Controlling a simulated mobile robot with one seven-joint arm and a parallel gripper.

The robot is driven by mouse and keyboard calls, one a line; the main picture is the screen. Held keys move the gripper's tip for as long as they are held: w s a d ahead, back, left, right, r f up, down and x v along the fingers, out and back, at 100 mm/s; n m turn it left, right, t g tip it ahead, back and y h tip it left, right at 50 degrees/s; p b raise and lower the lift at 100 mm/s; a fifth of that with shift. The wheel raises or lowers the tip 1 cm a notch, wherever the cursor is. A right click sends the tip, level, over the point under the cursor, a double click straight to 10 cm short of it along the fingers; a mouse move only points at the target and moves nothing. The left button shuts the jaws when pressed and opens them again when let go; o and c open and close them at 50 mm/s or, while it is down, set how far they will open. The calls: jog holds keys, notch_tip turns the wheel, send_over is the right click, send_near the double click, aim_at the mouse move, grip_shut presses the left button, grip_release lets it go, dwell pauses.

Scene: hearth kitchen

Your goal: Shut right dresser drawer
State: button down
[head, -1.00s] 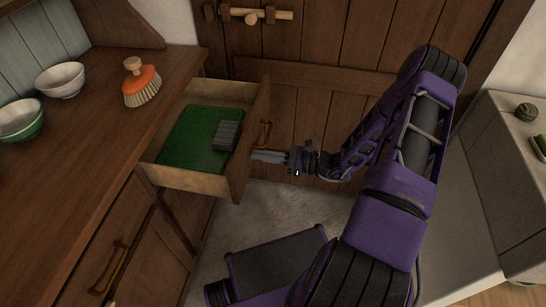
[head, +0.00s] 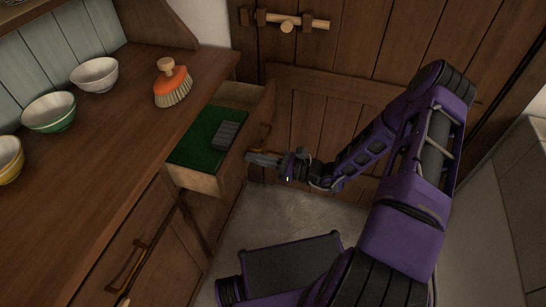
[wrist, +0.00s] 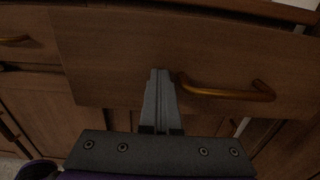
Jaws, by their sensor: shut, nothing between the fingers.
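The right dresser drawer (head: 208,140) is partly open in the head view, pulled out from the dresser on its left. It has a green lining, and a grey ridged block (head: 226,135) lies in it. My gripper (head: 250,159) is shut and empty, with its tips at the outer face of the drawer front. In the wrist view the shut fingers (wrist: 160,75) point at the drawer front (wrist: 120,60), just left of its curved brass handle (wrist: 228,92). I cannot tell for sure whether the tips touch the wood.
The dresser top (head: 110,130) holds an orange brush (head: 172,83) and several bowls, among them a white one (head: 94,75) and a green one (head: 49,112). A plank door (head: 350,100) with a wooden latch stands behind. Floor (head: 300,215) shows below the drawer.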

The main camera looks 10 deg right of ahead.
jog(key=x, duration=1.5)
jog(key=shift+a, duration=0.15)
jog(key=shift+w+a+r, duration=0.15)
jog(key=shift+w+a, duration=0.05)
jog(key=shift+s+d, duration=0.2)
jog(key=shift+d, duration=0.3)
jog(key=p+v, duration=0.1)
jog(key=v, duration=1.2)
jog(key=shift+s, duration=0.2)
